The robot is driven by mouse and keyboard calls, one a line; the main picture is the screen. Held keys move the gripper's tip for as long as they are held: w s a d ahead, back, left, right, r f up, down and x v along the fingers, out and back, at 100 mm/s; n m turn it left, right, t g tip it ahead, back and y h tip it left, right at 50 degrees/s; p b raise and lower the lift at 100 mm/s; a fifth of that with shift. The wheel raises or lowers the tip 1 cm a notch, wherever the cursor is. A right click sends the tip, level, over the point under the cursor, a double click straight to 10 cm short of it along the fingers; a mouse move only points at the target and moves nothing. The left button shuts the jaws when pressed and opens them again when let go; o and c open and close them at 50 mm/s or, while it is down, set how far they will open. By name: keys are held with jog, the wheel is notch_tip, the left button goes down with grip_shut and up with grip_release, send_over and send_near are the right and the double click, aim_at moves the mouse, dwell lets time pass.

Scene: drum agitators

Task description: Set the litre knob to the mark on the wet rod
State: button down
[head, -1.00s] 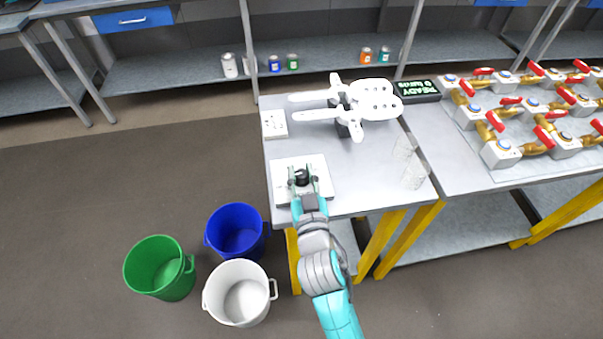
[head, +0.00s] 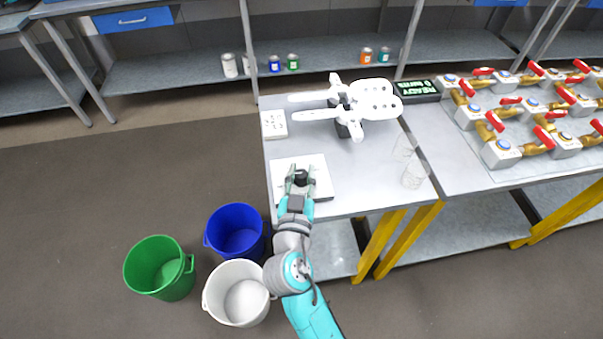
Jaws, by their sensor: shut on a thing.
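The litre knob (head: 300,177) is a small black knob on a white plate (head: 318,165) at the front left of the grey table. My gripper (head: 300,181) is at the knob, with one finger on each side, shut on it. Any marks around the knob are too small to read. I cannot make out the wet rod.
Behind stands a white forked device (head: 374,100) beside a display reading READY (head: 417,90). A small white panel (head: 274,124) and clear beakers (head: 414,175) are on the table. Brass valves (head: 540,145) stand right. Green (head: 160,268), blue (head: 236,231) and white (head: 238,293) buckets stand on the floor.

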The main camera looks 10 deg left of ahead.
jog(key=shift+f, duration=0.1)
jog(key=c, duration=0.8)
grip_release()
jog(key=s, duration=1.2)
